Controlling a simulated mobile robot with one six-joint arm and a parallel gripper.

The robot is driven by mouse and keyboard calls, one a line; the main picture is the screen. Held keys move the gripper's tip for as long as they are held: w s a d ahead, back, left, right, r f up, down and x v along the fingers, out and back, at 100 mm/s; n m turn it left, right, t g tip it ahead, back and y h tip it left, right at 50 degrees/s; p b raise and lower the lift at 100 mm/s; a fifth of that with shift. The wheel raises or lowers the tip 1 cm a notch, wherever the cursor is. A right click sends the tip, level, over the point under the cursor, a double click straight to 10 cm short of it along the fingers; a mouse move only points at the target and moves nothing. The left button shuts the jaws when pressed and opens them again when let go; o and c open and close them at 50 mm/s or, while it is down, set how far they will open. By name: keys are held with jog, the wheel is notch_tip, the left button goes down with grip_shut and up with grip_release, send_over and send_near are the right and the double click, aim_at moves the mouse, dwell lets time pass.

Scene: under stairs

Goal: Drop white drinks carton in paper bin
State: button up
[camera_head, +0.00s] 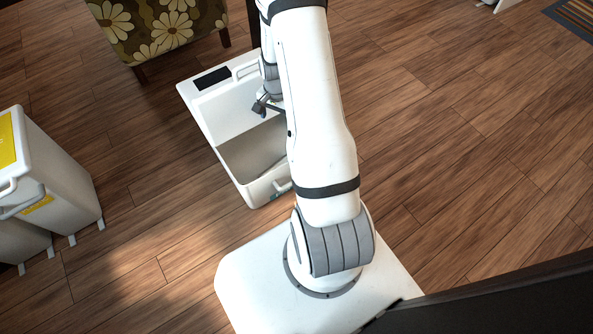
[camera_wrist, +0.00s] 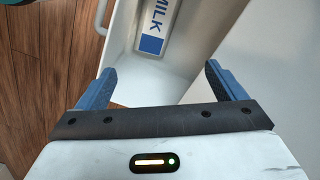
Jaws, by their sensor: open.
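The white drinks carton (camera_wrist: 154,45), with blue "MILK" lettering, lies inside a white open-topped bin (camera_head: 225,112) in the wrist view. In the head view my gripper (camera_head: 264,106) is over the bin.
White bins with yellow labels (camera_head: 45,170) stand at the left. A floral chair (camera_head: 160,28) stands behind the open bin. The wooden floor (camera_head: 470,130) at the right is clear. A striped mat (camera_head: 578,18) lies at the far right.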

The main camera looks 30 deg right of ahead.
notch_tip(320, 180, up, 6)
jog(key=p, duration=0.2)
jog(key=shift+r, duration=0.25)
